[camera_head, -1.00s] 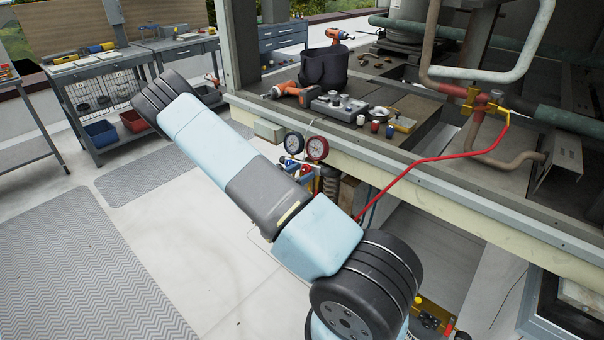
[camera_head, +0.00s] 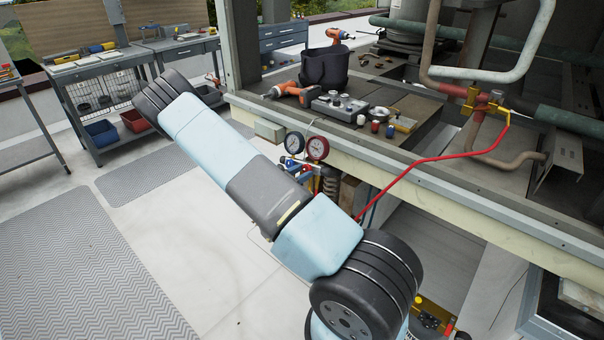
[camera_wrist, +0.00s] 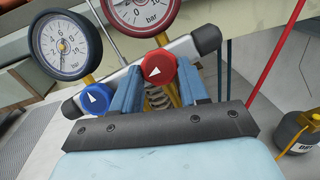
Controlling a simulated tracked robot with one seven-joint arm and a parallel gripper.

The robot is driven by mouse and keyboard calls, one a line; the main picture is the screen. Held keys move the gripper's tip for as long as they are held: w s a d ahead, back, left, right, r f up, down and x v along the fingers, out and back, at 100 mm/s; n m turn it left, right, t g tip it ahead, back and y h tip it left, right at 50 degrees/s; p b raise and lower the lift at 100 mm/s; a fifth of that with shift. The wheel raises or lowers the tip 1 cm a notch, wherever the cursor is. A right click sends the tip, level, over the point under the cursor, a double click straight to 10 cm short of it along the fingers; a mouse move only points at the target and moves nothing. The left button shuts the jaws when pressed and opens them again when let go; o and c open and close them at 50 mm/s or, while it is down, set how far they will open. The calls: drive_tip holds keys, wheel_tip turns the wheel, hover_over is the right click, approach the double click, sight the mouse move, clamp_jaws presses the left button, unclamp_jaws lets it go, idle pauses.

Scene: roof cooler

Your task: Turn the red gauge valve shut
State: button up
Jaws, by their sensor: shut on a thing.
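The red gauge valve (camera_wrist: 157,66) is a round red knob with a white arrow mark, in the wrist view below the red-rimmed gauge (camera_wrist: 140,8). My gripper (camera_wrist: 158,84) has its two blue fingers on either side of the red knob and is shut on it. The blue valve knob (camera_wrist: 95,98) with its own white arrow sits just left of the left finger, under the blue-rimmed gauge (camera_wrist: 66,45). In the head view the red gauge (camera_head: 316,148) and blue gauge (camera_head: 294,144) hang at the ledge edge; my arm hides most of the gripper and the knob.
A red hose (camera_head: 430,160) runs from the manifold up to the pipe fitting. On the ledge above lie an orange drill (camera_head: 293,92), a black bucket (camera_head: 324,68) and small parts. A black bottle (camera_wrist: 296,132) stands at right in the wrist view. Open floor lies left.

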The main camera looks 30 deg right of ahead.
drive_tip(key=m+g, duration=0.1)
drive_tip(key=m, duration=0.2)
drive_tip(key=w+m+g, duration=0.1)
drive_tip(key=m, duration=0.2)
drive_tip(key=shift+a+r, duration=0.15)
drive_tip(key=shift+r, duration=0.05)
drive_tip(key=m+g, duration=0.1)
drive_tip(key=m, duration=0.2)
drive_tip(key=m+g+y, duration=0.1)
drive_tip(key=m, duration=0.2)
drive_tip(key=shift+w+r+y, duration=0.15)
drive_tip(key=shift+y, duration=0.15)
drive_tip(key=m, duration=0.2)
drive_tip(key=m+y, duration=0.1)
drive_tip(key=m, duration=0.1)
drive_tip(key=m+g, duration=0.1)
drive_tip(key=shift+w+r+m+y, duration=0.1)
drive_tip(key=shift+r+m+y, duration=0.2)
drive_tip(key=shift+m, duration=0.1)
drive_tip(key=m+y, duration=0.1)
drive_tip(key=m, duration=0.2)
drive_tip(key=shift+m, duration=0.4)
drive_tip(key=shift+y, duration=0.3)
drive_tip(key=o, duration=0.9)
drive_tip(key=shift+c, duration=0.2)
drive_tip(key=shift+o, duration=1)
drive_tip(key=shift+s, duration=0.2)
